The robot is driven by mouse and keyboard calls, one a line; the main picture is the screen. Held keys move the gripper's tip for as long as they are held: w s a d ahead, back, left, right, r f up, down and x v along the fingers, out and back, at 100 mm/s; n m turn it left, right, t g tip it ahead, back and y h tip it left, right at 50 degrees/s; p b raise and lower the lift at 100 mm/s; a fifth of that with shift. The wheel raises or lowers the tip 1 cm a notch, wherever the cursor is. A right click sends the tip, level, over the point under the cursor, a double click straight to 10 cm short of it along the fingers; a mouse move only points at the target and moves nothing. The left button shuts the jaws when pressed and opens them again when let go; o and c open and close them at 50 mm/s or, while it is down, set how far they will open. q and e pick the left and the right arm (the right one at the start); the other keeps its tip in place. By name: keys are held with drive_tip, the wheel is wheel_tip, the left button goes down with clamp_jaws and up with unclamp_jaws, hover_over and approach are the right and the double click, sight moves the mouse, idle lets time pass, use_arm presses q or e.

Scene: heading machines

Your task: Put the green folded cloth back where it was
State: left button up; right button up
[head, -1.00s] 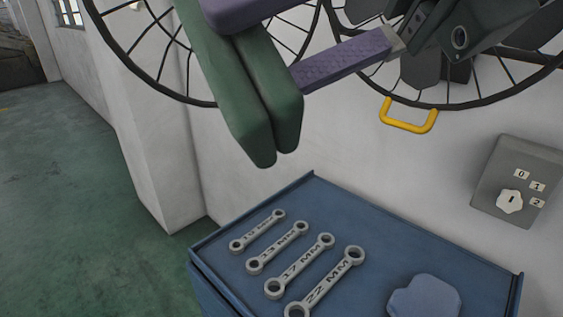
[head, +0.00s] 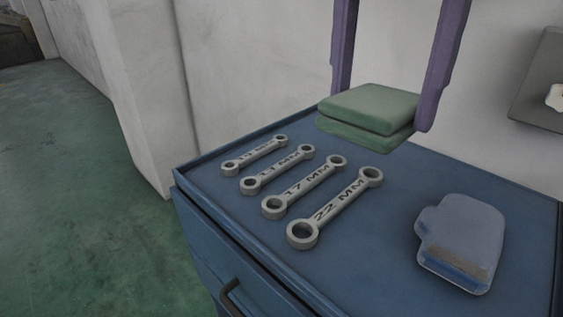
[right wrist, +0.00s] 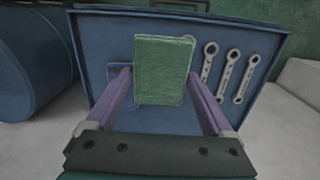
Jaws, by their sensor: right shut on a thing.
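The green folded cloth (head: 368,108) hangs level between the two purple fingers of my right gripper (head: 388,105) in the head view. The gripper is shut on its sides and points down. The cloth is above the back part of the blue cabinet top (head: 360,245), apart from it as far as I can tell. In the right wrist view, the cloth (right wrist: 164,70) sits between the fingers of my right gripper (right wrist: 160,88), with the blue top (right wrist: 150,122) beneath. My left gripper is not in view.
Several ring wrenches (head: 325,208) lie in a row left of the cloth on the cabinet top. A blue-grey mitt-shaped item (head: 462,240) lies to the right. The top has a low rim. Bare top lies between the wrenches and mitt.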

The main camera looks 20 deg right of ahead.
drive_tip(key=shift+w+d+f, duration=0.15)
drive_tip(key=shift+d+f, duration=0.15)
drive_tip(key=shift+d, duration=0.4)
drive_tip(key=shift+d+f, duration=0.25)
wheel_tip(320, 180, down, 19)
drive_tip(key=shift+f+b, duration=0.2)
drive_tip(key=shift+b, duration=0.3)
drive_tip(key=o, duration=0.9)
drive_tip(key=shift+r, duration=0.1)
